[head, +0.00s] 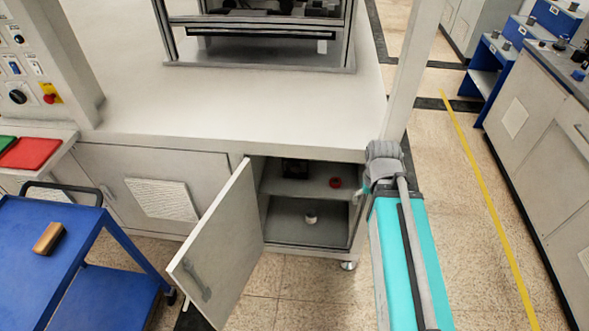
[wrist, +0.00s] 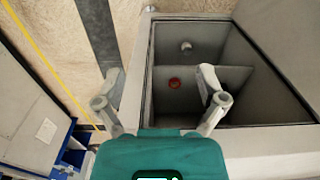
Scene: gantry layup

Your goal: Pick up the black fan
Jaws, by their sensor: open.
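A small black object (head: 295,168), which looks like the black fan, sits on the upper shelf of the open cabinet, towards the left and partly in shadow under the worktop. I cannot make it out clearly in the wrist view. My gripper (wrist: 160,80) is open and empty, with its two fingers spread wide. It faces the cabinet opening, and its fingers overlap the cabinet's edge and shelf area in the picture. In the head view my arm is at the right of the cabinet, and the fingers are mostly hidden.
The cabinet door (head: 222,250) stands open to the left. A red round item (head: 335,182) is at the shelf's right; a small white item (head: 310,218) stands on the cabinet floor. A blue cart (head: 95,235) with a brown block (head: 48,238) is at the left. Floor in front is clear.

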